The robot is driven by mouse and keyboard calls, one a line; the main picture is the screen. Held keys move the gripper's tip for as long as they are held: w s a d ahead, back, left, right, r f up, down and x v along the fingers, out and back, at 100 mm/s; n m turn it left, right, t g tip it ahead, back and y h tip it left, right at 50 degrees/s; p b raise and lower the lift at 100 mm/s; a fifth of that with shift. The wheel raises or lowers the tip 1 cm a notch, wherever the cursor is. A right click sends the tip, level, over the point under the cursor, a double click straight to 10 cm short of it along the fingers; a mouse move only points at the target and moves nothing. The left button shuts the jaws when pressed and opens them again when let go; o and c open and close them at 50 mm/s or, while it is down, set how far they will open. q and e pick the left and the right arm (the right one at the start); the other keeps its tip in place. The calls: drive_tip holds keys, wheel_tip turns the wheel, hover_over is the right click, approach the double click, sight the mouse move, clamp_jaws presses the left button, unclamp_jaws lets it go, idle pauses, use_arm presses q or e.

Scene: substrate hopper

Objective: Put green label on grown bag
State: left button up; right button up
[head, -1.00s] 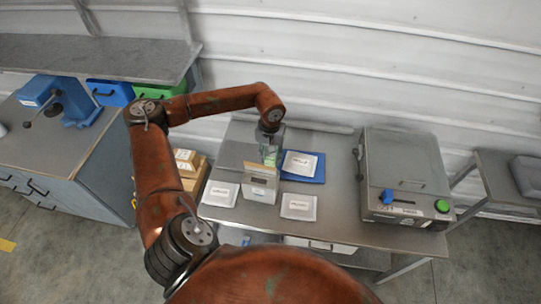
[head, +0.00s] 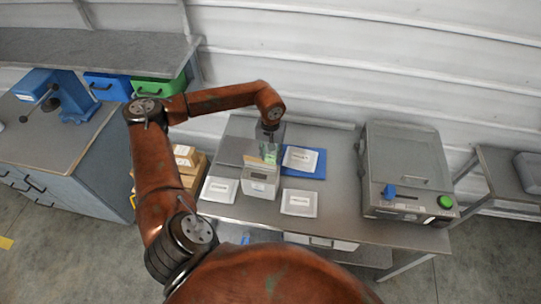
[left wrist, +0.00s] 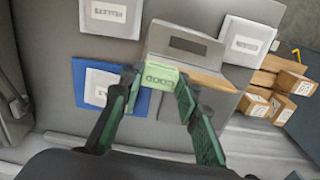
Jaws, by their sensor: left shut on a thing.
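My left gripper (head: 270,155) is shut on a green label (left wrist: 159,77) marked "GOOD", which shows between its fingers in the left wrist view. It holds the label just behind a small grey box-shaped device (head: 260,183) on the metal table. To the right of the gripper a white bag (head: 299,158) lies on a blue mat (head: 317,172); the bag also shows in the left wrist view (left wrist: 101,88). I cannot read its print surely. Another white bag (head: 220,190) lies at the left, and a third (head: 299,203) at the front, marked "PELLETS" (left wrist: 110,14). My right gripper is not in view.
A grey lidded machine (head: 405,170) with a green button stands at the table's right. Cardboard boxes (head: 188,165) sit left of the table. A blue cabinet bench (head: 60,160) with a blue press (head: 75,105) stands farther left. The table between mat and machine is clear.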

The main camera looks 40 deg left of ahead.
use_arm(q)
drive_tip(key=shift+s+d+f, duration=0.25)
drive_tip(key=shift+s+f, duration=0.15)
drive_tip(key=shift+f, duration=0.05)
drive_tip(key=o, duration=0.8)
drive_tip(key=shift+w+a, duration=0.1)
drive_tip(key=shift+w, duration=0.05)
drive_tip(key=shift+r, duration=0.15)
drive_tip(key=o, duration=0.7)
drive_tip(key=shift+w+a, duration=0.1)
drive_tip(key=shift+w, duration=0.05)
drive_tip(key=shift+c, duration=0.2)
drive_tip(key=shift+r, duration=0.1)
